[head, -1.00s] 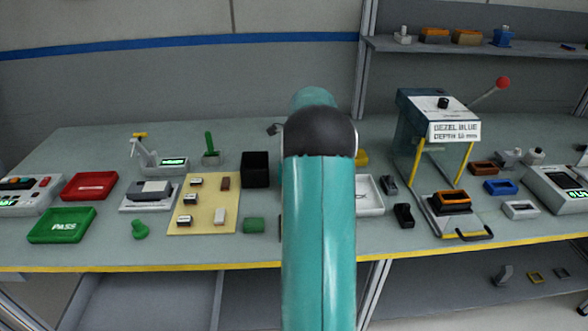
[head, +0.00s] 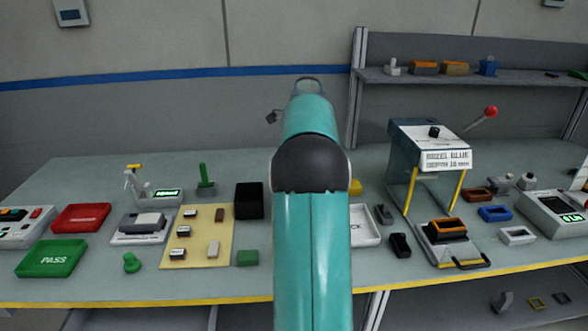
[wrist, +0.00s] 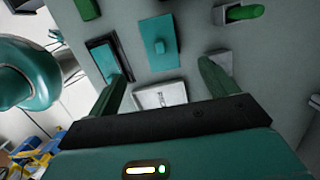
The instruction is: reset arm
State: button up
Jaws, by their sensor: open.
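My arm stands upright in the middle of the head view, its teal links and dark joint in front of the bench (head: 100,290). My gripper (wrist: 160,88) shows in the wrist view with its two fingers spread apart and nothing between them. Beyond the fingers lie a white tray-like piece (wrist: 172,94), a teal block (wrist: 160,42) and a dark frame with a teal inside (wrist: 106,55). In the head view the gripper's fingers cannot be made out.
A press with a red-knobbed lever (head: 432,150) stands right of my arm. A green PASS tray (head: 50,258), a red tray (head: 81,218) and a tan board (head: 190,252) lie to the left. A shelf (head: 450,77) is at the back right.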

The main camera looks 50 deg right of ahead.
dwell(0.6)
jog(key=w+a+r+n, duration=0.15)
jog(key=a+n, duration=0.25)
jog(key=a, duration=0.5)
jog(key=a+r+n+t+h, duration=0.1)
jog(key=a+r+n, duration=0.3)
jog(key=a, duration=0.6)
jog(key=a+r+n, duration=0.2)
jog(key=a+n, duration=0.3)
jog(key=a, duration=0.4)
jog(key=s+a+f+n+t, duration=0.1)
jog(key=s+a+f+n, duration=0.2)
jog(key=s+a+n, duration=0.4)
jog(key=s+a+f+n+t, duration=0.2)
jog(key=s+a+f+n, duration=0.2)
jog(key=a, duration=1)
jog(key=s+n, duration=0.3)
jog(key=n, duration=0.1)
jog(key=shift+a+f, duration=0.15)
jog(key=shift+a, duration=0.2)
